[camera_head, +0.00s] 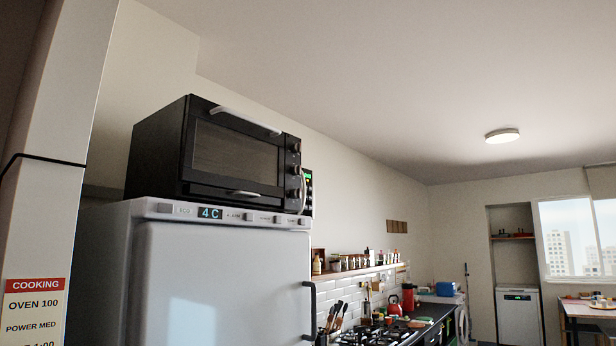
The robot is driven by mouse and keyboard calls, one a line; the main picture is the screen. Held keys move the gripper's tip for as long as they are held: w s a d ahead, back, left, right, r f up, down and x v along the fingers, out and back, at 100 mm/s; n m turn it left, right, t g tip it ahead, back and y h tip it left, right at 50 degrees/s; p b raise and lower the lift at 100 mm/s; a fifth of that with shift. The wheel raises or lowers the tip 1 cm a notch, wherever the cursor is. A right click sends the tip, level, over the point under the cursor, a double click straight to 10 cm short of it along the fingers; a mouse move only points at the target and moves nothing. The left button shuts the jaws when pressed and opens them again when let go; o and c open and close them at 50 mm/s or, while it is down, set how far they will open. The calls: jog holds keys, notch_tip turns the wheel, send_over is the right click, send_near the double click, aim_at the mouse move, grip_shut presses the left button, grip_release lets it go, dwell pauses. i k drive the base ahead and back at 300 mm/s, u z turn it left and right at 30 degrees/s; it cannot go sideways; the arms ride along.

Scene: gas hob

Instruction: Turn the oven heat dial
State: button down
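A black toaster oven (212,150) sits on top of a white fridge, up and left of the picture's middle. Its glass door has a pale handle along the top edge. Several round dials (296,170) run down the right side of its front; they are small and seen at an angle, so their settings cannot be read. My gripper is not in view.
The white fridge (215,270) stands below the oven, with a dark handle on its right. A pale column (52,200) with a cooking label is at the left edge. A gas hob (370,335), a spice shelf (360,270) and a counter lie beyond.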

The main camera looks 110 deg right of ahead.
aim_at(295, 148)
jog(key=u, duration=0.65)
jog(key=k, duration=0.15)
jog(key=z, duration=2.65)
jog(key=k, duration=0.2)
jog(key=z, duration=1.55)
jog(key=i, duration=0.55)
jog(key=z, duration=0.15)
